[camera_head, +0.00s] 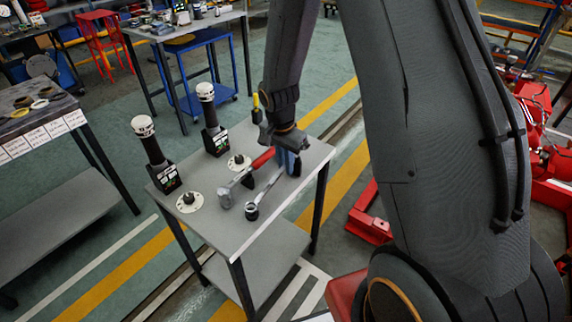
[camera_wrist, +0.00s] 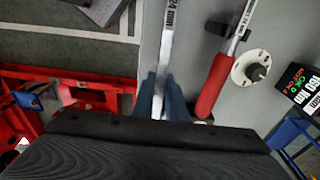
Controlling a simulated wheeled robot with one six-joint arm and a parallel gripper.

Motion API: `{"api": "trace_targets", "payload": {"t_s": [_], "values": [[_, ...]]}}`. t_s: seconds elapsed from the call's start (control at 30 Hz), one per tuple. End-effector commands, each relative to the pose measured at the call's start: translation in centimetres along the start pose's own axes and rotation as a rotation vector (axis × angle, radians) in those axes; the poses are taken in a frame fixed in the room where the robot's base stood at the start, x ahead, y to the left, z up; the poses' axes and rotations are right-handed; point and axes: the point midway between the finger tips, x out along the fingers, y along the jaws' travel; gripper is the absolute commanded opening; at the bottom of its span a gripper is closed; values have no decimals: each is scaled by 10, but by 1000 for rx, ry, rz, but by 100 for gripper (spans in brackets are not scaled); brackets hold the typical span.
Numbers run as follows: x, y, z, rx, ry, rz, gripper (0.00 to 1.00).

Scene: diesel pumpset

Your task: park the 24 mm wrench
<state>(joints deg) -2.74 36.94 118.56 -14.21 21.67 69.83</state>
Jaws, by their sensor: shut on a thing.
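The 24 mm wrench (camera_head: 266,192) is a grey steel bar with a dark ring end, over the near right part of the grey table (camera_head: 215,222). In the wrist view its shank (camera_wrist: 167,40) reads "24 mm" and runs up between the blue fingers. My gripper (camera_head: 289,163) is shut on the wrench's handle end; its fingers also show in the wrist view (camera_wrist: 163,95). I cannot tell whether the wrench touches the tabletop. The far end of the wrench is outside the wrist view.
A red-handled tool (camera_head: 246,179) lies left of the wrench, close by. Two white discs with dark knobs (camera_head: 190,202) (camera_head: 239,161) and two black upright devices with white tops (camera_head: 155,150) (camera_head: 212,120) stand on the table. Red machinery (camera_head: 372,215) is at right.

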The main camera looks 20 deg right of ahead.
Motion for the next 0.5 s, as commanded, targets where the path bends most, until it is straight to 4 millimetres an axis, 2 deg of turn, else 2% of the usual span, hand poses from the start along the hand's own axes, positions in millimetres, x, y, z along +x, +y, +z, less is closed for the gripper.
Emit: {"api": "trace_targets", "payload": {"t_s": [0.5], "values": [[9,0,1,0,0,0,0]]}}
